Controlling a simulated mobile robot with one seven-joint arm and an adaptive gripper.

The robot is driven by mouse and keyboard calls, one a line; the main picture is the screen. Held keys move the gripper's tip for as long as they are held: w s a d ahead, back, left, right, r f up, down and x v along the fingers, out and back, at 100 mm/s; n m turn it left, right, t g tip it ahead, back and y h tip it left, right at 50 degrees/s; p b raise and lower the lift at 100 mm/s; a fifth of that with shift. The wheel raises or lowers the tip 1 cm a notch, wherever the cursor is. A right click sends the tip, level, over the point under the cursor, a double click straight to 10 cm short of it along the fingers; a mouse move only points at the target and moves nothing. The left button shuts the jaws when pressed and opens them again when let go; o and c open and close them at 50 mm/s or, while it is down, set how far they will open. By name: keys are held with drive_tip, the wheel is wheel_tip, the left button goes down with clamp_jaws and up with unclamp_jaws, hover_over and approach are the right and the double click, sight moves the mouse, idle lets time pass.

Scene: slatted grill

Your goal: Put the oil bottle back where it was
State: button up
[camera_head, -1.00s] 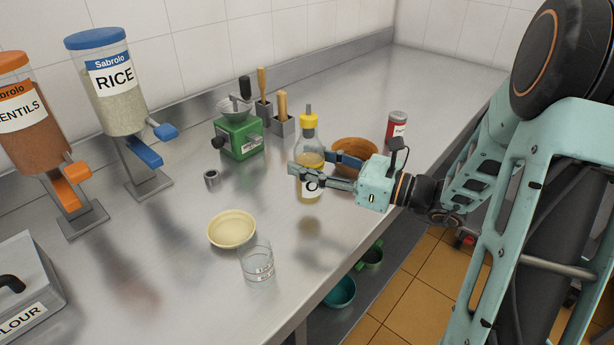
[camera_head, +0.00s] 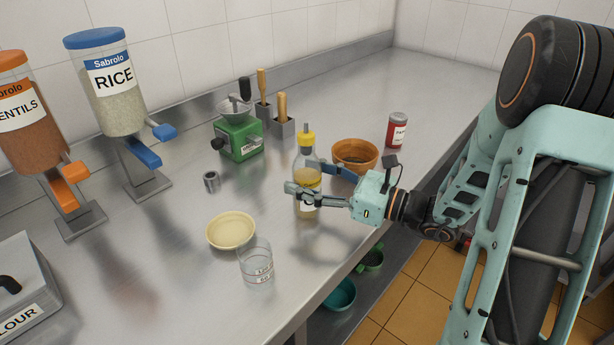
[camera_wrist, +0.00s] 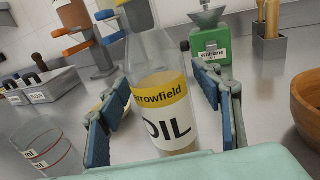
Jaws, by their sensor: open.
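The oil bottle (camera_head: 307,160) is clear, with a yellow cap and yellow oil inside. It stands upright on the steel counter near its front edge, left of the brown bowl. In the wrist view the bottle (camera_wrist: 165,95) shows its yellow and white OIL label between my fingers. My gripper (camera_head: 302,178) is open around the bottle at label height. The wrist view shows the blue pads of my gripper (camera_wrist: 163,105) on both sides of the bottle, with gaps visible. A finger hides part of the label in the head view.
A brown bowl (camera_head: 356,151) stands close behind my gripper, with a red can (camera_head: 397,130) farther back. A cream bowl (camera_head: 231,230) and a glass (camera_head: 257,262) stand to the front left. A green grinder (camera_head: 240,138) is behind. The back right counter (camera_head: 440,85) is clear.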

drive_tip(key=shift+r, duration=0.15)
drive_tip(key=v, duration=1.2)
